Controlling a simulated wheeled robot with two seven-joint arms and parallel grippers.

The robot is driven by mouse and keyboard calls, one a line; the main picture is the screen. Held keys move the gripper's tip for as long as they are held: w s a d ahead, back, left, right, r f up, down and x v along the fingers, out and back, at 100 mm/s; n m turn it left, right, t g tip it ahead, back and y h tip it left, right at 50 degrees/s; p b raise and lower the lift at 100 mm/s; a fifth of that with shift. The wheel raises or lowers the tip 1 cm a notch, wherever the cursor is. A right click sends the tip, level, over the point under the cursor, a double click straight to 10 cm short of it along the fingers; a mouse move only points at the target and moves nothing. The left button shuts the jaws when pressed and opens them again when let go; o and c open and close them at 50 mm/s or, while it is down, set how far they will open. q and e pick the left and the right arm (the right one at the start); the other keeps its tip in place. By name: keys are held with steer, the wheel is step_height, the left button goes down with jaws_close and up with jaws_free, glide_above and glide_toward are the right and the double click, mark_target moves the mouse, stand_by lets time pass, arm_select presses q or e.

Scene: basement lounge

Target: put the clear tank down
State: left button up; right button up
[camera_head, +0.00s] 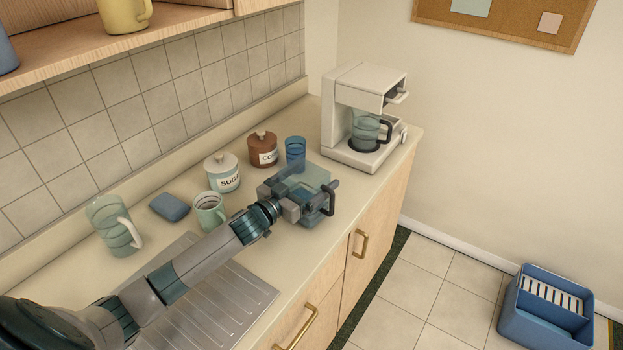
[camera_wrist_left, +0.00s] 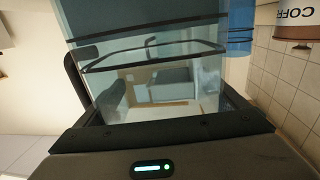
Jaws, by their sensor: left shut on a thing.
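The clear tank (camera_head: 302,181) is a see-through bluish box with a dark handle, over the counter before the coffee canister and the blue cup. My left gripper (camera_head: 308,202) is shut on it, reaching in from the lower left. In the left wrist view the tank (camera_wrist_left: 150,60) fills the middle between the dark fingers. Whether its base touches the counter (camera_head: 270,248) is hard to tell. My right gripper is not in view.
The coffee maker (camera_head: 350,90) with its glass jug stands at the counter's far end. Behind the tank are the coffee canister (camera_head: 263,150), blue cup (camera_head: 295,148) and sugar canister (camera_head: 222,172). A green mug (camera_head: 209,212) stands left. Bare counter lies between tank and coffee maker.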

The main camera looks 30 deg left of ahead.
arm_select(q)
steer(key=shift+f, duration=0.1)
steer(key=o, duration=1.6)
steer(key=shift+f, duration=0.1)
steer(key=shift+s+f+b, duration=0.1)
steer(key=shift+s+b, duration=0.1)
steer(key=shift+b, duration=0.3)
steer(key=shift+b+v, duration=2.3)
steer(key=shift+v, duration=6.25)
